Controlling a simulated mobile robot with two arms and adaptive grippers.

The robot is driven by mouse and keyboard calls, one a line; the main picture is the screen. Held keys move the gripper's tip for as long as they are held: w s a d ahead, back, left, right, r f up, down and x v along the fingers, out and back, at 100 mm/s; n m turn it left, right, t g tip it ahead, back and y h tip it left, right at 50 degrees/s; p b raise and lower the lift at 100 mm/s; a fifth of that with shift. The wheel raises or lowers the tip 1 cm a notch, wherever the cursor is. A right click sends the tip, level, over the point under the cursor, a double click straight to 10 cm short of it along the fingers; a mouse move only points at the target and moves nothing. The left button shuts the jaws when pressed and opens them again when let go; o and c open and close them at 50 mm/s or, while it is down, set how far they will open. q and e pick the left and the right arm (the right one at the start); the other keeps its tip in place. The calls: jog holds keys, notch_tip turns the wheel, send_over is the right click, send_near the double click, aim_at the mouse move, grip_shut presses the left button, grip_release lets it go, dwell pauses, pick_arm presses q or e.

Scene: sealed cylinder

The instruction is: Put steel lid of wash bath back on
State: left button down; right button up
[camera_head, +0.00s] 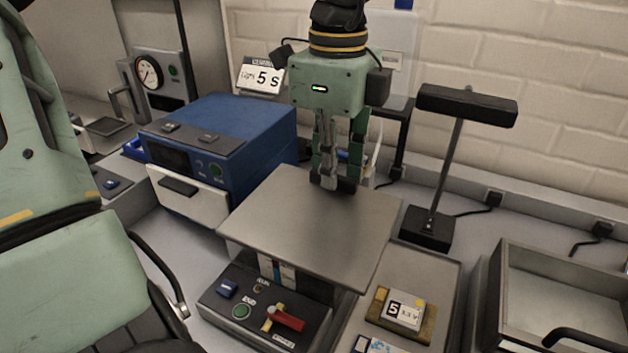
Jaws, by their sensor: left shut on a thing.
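The steel lid (300,232) is a flat square grey plate in the middle of the head view. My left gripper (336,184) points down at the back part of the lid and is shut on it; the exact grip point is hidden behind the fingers. The lid is roughly level. Below its front edge is a unit with a control panel (238,293), a green button and a red lever. The wash bath's opening does not show, as the lid hides what is under it. I cannot tell whether the lid touches the bath. My right gripper is not in view.
A blue box unit (222,135) with a pale front drawer stands close to the lid's left. A black lamp (440,160) stands behind right. A tray (398,270) with a yellow-brown block (401,314) lies right of the lid. An open metal bin (560,285) is far right.

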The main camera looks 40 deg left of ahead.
pick_arm(q)
jog(key=w+a+f+p, duration=0.3)
jog(key=w+a+f, duration=0.2)
jog(key=a+f, duration=0.3)
jog(key=shift+w+a+f, duration=0.2)
jog(key=shift+w+f, duration=0.05)
jog(key=shift+f, duration=0.7)
jog(key=shift+f, duration=0.15)
jog(key=c, duration=2.3)
grip_release()
jog(key=o, duration=0.5)
